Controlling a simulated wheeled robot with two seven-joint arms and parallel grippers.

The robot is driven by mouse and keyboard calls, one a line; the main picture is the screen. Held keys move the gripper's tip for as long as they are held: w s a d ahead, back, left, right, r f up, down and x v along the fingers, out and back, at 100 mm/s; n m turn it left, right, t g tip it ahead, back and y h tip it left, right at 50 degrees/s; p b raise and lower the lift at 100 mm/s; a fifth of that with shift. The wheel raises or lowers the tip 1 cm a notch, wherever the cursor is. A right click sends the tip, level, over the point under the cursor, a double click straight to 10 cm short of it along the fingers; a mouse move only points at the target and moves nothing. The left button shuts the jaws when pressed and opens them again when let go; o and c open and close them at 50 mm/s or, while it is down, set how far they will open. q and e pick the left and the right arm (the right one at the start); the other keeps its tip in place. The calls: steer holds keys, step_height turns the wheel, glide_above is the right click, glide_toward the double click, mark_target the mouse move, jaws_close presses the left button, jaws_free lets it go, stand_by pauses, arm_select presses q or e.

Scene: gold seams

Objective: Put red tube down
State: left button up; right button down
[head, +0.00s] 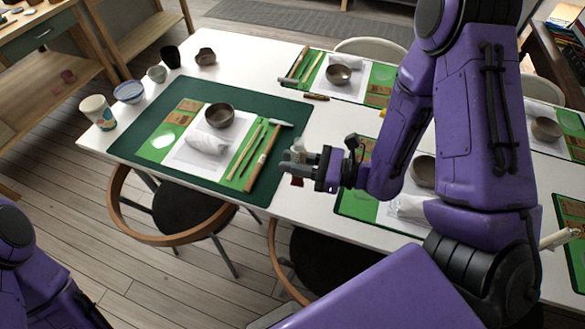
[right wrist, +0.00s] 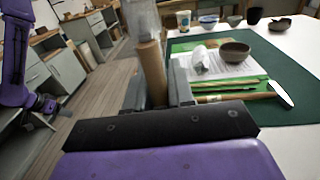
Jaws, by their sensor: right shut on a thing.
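My right gripper (head: 300,164) is shut on a narrow tube and holds it upright near the front edge of the white table. Below the fingers in the head view, a dark red end of the tube (head: 297,181) shows. In the right wrist view the tube (right wrist: 152,72) stands between the fingers, with a tan-brown body and a pale, see-through upper part. The fingers hide part of it. I cannot tell whether its lower end touches anything. In the right wrist view, a dark end of my left arm (right wrist: 46,106) shows at the left, too small to read.
The white table (head: 262,62) bears a dark green mat (head: 130,140) left of the gripper. On it are a bowl (head: 219,115), a white wrapped bundle (head: 208,143), sticks and a hammer (head: 264,155). Cups stand at the far left. Chairs (head: 180,205) are below the front edge.

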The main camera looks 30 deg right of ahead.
steer(key=w+d+f, duration=0.1)
steer(key=w+f, duration=0.1)
steer(key=f, duration=0.1)
steer(key=w+d+f, duration=0.1)
steer(key=w+f, duration=0.1)
steer(key=f, duration=0.1)
steer(key=w+d+f, duration=0.1)
steer(key=w+f, duration=0.1)
steer(key=f, duration=0.1)
steer(key=shift+w+f, duration=0.1)
steer(key=shift+f, duration=0.3)
steer(key=shift+b, duration=0.3)
steer(key=shift+f+b, duration=0.35)
steer(key=shift+f, duration=0.2)
steer(key=c, duration=1.3)
jaws_free()
steer(key=shift+s, duration=0.2)
steer(key=shift+c, duration=0.2)
steer(key=o, duration=0.4)
steer(key=shift+w, duration=0.1)
steer(key=shift+c, duration=0.2)
steer(key=shift+w+f, duration=0.1)
